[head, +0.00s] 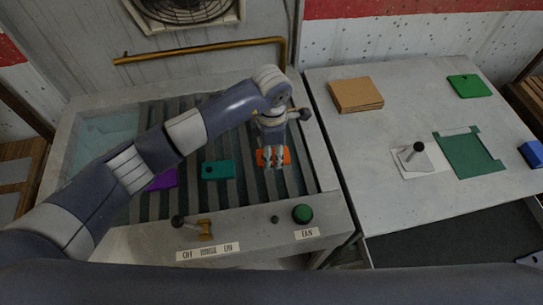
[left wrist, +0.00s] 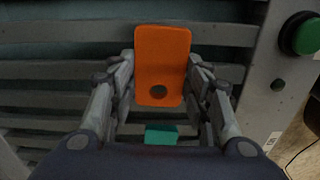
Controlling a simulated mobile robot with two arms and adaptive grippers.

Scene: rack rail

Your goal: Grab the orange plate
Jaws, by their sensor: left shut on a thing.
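The orange plate (left wrist: 163,52) has rounded corners and a round hole near one end. In the left wrist view it sits between the two fingers of my left gripper (left wrist: 161,88), which are shut on its sides. In the head view the orange plate (head: 285,156) is partly hidden by my left gripper (head: 272,158), at the right end of the slatted rack (head: 240,190). I cannot tell whether the plate touches the slats. My right gripper is not in view.
A teal plate (head: 218,169) and a purple plate (head: 162,180) lie on the slats to the left. A lever (head: 179,221) and a green button (head: 303,213) are on the front panel.

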